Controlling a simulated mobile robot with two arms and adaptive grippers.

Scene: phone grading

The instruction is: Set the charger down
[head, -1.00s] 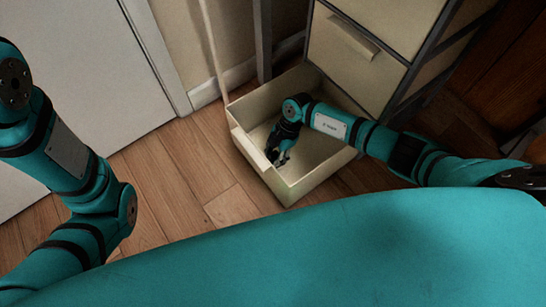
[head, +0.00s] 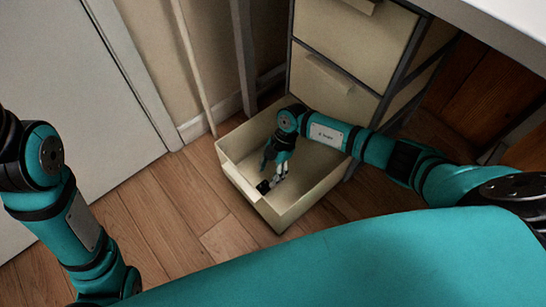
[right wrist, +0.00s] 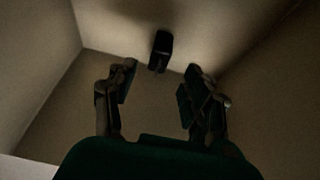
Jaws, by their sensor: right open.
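The charger is a small black block (head: 263,187) lying in the open cream drawer (head: 238,178), near its front wall. In the right wrist view the black charger (right wrist: 161,50) is on the drawer floor just beyond the fingertips, between their lines and apart from both. My right gripper (head: 277,176) reaches down into the drawer beside the charger. In the right wrist view my right gripper (right wrist: 160,88) is open with nothing between its fingers. My left arm shows at the left of the head view, but its gripper is out of view.
The drawer belongs to a cream cabinet (head: 352,45) with closed drawers above. Its walls surround my right gripper closely. A white tabletop edge (head: 510,28) is at the upper right. Wooden floor (head: 165,205) is clear left of the drawer.

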